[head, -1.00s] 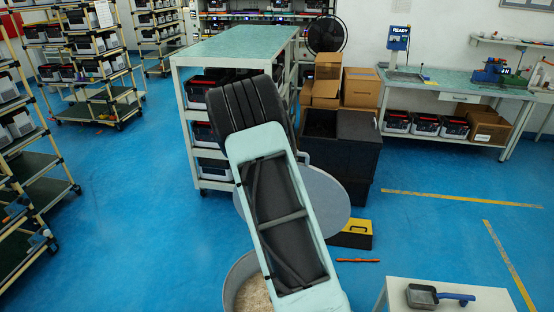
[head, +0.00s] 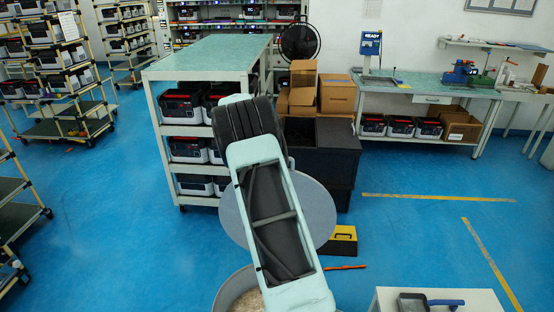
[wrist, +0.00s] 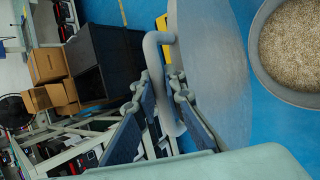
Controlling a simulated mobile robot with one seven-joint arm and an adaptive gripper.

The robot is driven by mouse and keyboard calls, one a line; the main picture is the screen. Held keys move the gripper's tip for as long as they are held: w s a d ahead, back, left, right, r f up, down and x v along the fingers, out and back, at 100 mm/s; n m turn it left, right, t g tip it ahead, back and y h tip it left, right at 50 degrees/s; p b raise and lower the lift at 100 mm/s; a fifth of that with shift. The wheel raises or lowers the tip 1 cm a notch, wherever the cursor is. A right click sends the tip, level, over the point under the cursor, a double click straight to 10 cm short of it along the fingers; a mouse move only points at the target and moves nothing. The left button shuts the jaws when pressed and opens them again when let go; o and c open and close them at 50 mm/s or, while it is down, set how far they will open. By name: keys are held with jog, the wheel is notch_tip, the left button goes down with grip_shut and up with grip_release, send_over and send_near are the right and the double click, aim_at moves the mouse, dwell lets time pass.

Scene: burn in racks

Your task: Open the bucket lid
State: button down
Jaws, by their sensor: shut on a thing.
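The bucket (head: 219,298) stands on the floor at the bottom of the head view, its mouth uncovered and pale grainy contents showing. It also shows at the right of the wrist view (wrist: 255,62). The lid, a round grey disc (head: 318,215), stands tilted up behind the bucket, partly hidden by my arm. In the wrist view the lid (wrist: 215,50) fills the middle, with a grey bar handle (wrist: 158,62) on its face. My gripper (wrist: 168,100) is shut on this handle. In the head view my arm hides the fingers.
A green-topped shelf bench (head: 205,62) stands behind the lid. A dark bin (head: 338,150) with cardboard boxes (head: 336,95) is behind it to the right. A yellow case (head: 343,240) and an orange tool (head: 345,267) lie right of the lid. Blue floor is open further right.

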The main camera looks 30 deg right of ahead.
jog(key=c, duration=2)
grip_release()
jog(key=shift+o, duration=0.2)
jog(key=shift+a+r, duration=0.1)
jog(key=shift+r, duration=0.05)
jog(key=v, duration=1.1)
jog(key=shift+s+a+r, duration=0.15)
jog(key=shift+a+r, duration=0.1)
jog(key=shift+r, duration=0.05)
